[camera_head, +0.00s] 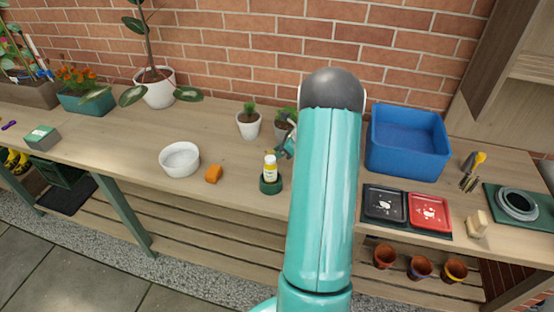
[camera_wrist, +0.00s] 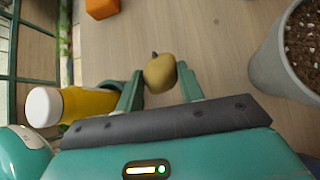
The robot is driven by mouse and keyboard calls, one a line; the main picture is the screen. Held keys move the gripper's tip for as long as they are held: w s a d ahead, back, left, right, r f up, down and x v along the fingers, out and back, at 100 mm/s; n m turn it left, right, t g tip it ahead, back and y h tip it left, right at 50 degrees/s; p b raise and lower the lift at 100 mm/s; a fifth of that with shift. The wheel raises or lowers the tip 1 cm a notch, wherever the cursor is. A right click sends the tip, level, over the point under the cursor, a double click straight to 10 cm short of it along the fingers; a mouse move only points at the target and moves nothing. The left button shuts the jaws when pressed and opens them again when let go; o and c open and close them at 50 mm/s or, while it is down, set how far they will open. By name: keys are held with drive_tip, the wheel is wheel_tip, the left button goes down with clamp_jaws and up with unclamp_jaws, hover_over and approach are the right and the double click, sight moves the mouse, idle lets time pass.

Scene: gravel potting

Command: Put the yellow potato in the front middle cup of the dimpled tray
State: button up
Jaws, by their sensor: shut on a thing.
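The yellow potato (camera_wrist: 160,70), brownish yellow with a dark tip, is between the two green fingers of my gripper (camera_wrist: 160,82) in the wrist view. My gripper is shut on it, above the wooden bench top. In the head view my gripper (camera_head: 287,148) shows only in part beside my arm, behind the bottle, and I cannot make out the potato there. I cannot make out the dimpled tray in either view; my arm covers part of the bench.
A white-capped yellow bottle (camera_wrist: 75,105) stands close left of my gripper; in the head view it sits in a green holder (camera_head: 270,185). A grey pot (camera_wrist: 285,65) is close right. An orange block (camera_head: 213,174), white bowl (camera_head: 180,160) and blue bin (camera_head: 408,142) stand farther off.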

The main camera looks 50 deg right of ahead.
drive_tip(key=shift+d+f, duration=0.1)
drive_tip(key=shift+f, duration=1.5)
drive_tip(key=o, duration=1.1)
drive_tip(key=shift+f, duration=0.15)
